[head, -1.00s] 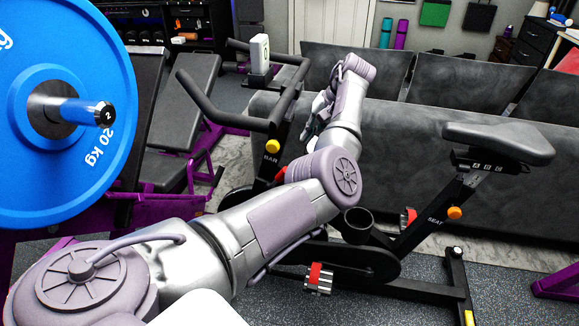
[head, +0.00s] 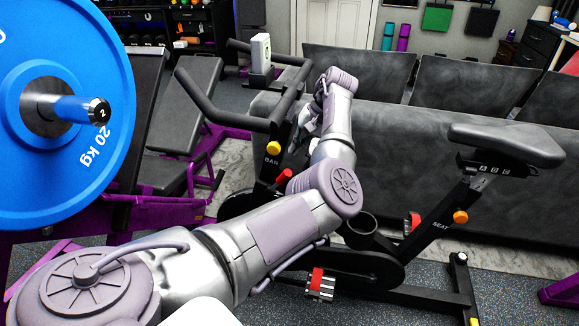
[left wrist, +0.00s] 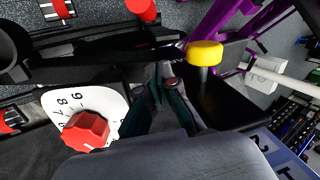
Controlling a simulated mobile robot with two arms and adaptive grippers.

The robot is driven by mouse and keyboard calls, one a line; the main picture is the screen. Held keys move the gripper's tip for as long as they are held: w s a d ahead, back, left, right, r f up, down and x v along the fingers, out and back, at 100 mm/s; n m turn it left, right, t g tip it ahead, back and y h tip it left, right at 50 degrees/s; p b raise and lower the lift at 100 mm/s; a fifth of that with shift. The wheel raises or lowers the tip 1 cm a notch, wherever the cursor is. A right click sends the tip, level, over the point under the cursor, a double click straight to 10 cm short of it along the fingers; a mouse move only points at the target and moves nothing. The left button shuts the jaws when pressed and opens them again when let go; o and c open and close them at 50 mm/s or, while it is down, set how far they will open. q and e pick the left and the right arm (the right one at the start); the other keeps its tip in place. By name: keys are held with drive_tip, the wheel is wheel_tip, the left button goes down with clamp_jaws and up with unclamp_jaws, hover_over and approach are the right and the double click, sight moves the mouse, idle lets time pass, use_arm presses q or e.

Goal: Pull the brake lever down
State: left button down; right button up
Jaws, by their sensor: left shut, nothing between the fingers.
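The brake lever, seen as a red grip (head: 284,178), sticks out from the exercise bike's front post below a yellow knob (head: 273,148). In the left wrist view a red grip (left wrist: 143,8), which looks like the same lever, is at the top edge, partly cut off. My left gripper (left wrist: 163,82) is shut and empty. Its fingertips are near the bike's dark post, between the yellow knob and a red dial knob (left wrist: 86,131) on a numbered white plate, apart from the red grip. In the head view my own arm mostly hides this gripper. My right gripper is not in view.
The bike's handlebar (head: 205,105) rises left of my arm and its saddle (head: 510,143) stands at the right. A blue weight plate (head: 95,175) is close at the left. Grey seating (head: 440,140) stands behind the bike.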

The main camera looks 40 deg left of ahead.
sight(281, 180)
use_arm(q)
drive_tip(key=shift+s+d+f, duration=0.3)
drive_tip(key=shift+s+f, duration=0.5)
drive_tip(key=shift+s, duration=0.15)
drive_tip(key=shift+s+d+f, duration=0.3)
drive_tip(key=shift+s+f, duration=0.45)
drive_tip(key=shift+s, duration=0.2)
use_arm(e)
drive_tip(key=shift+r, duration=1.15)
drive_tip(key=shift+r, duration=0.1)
